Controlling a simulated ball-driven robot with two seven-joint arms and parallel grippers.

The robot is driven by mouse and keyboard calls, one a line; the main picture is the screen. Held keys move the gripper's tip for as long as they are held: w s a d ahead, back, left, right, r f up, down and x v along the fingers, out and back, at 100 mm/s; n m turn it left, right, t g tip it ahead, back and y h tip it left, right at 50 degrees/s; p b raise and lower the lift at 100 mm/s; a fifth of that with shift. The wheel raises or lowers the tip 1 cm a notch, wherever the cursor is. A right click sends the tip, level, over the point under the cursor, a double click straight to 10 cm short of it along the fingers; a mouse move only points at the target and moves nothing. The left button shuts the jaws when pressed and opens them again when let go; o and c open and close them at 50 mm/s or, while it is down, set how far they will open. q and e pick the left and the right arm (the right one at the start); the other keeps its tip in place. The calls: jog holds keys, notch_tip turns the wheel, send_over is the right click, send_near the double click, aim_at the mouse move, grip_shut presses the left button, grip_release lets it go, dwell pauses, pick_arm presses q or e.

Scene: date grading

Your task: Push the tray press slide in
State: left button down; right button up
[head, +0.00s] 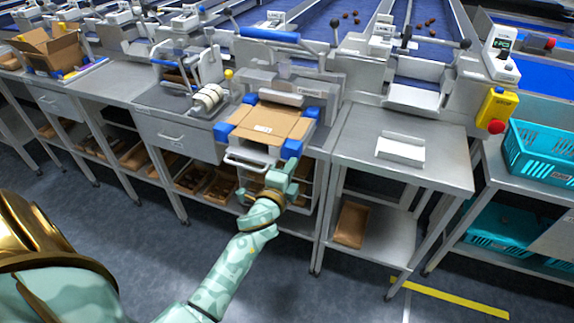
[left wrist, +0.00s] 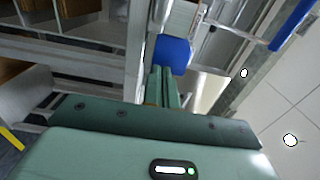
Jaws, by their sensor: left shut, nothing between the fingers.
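The tray press (head: 297,84) stands on the steel bench with its slide out toward me. On the slide lies a flat brown cardboard tray blank (head: 266,122) between blue corner blocks (head: 223,131). A pale bar handle (head: 247,163) runs along the slide's front. My left gripper (head: 285,172) is shut and empty, just in front of the slide's near right blue corner block (head: 291,149). In the left wrist view, the shut fingers (left wrist: 164,85) point at a blue block (left wrist: 173,55); whether they touch it I cannot tell. My right gripper is not in view.
A tape dispenser (head: 208,98) sits left of the press. Shelves with brown trays (head: 351,222) lie below. Teal crates (head: 540,152) stand at the far right. The floor in front is clear.

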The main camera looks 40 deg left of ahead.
aim_at(303, 146)
pick_arm(q)
jog(key=shift+w+r, duration=0.1)
jog(key=shift+w, duration=0.05)
jog(key=b+x, duration=0.2)
jog(key=x, duration=0.7)
dwell(0.4)
